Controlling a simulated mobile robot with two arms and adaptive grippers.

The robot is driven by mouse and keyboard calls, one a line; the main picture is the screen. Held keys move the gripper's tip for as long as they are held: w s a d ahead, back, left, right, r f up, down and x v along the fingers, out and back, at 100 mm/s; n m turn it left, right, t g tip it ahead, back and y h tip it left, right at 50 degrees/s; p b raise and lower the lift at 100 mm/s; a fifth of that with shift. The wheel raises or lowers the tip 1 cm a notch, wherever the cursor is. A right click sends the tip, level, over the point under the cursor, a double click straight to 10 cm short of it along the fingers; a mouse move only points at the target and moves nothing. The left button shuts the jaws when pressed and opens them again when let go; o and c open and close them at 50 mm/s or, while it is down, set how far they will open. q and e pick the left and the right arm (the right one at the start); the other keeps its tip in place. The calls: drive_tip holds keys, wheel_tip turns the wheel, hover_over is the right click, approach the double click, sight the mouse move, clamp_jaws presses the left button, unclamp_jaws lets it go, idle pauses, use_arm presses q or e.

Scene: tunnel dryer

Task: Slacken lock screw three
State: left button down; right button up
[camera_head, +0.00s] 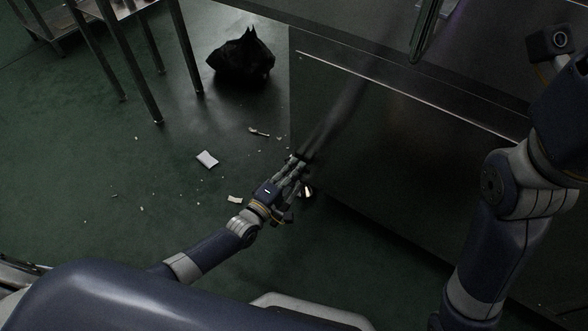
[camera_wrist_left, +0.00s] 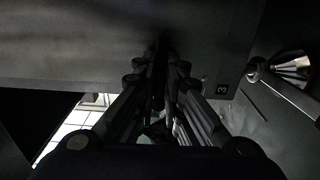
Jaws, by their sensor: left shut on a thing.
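My left gripper (camera_head: 301,157) is at the lower left edge of the dark metal cabinet (camera_head: 400,160). In the left wrist view its two fingers (camera_wrist_left: 163,52) come together against the grey panel (camera_wrist_left: 70,45). They are shut on a small part there, which I take to be lock screw three; the fingers and shadow hide nearly all of it. A label with the number 3 (camera_wrist_left: 222,89) shows just right of the fingers. My right arm (camera_head: 490,235) comes up on the right side of the head view, and its gripper does not show.
A shiny metal cone-shaped part (camera_wrist_left: 290,70) on a rod is right of the fingers. A black bag (camera_head: 242,62) lies on the green floor left of the cabinet. Table legs (camera_head: 140,70) stand at upper left. A white scrap (camera_head: 207,159) and small litter lie on the open floor.

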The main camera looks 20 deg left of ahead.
idle(0.5)
use_arm(q)
drive_tip(key=c, duration=1.7)
unclamp_jaws()
drive_tip(key=v, duration=1.2)
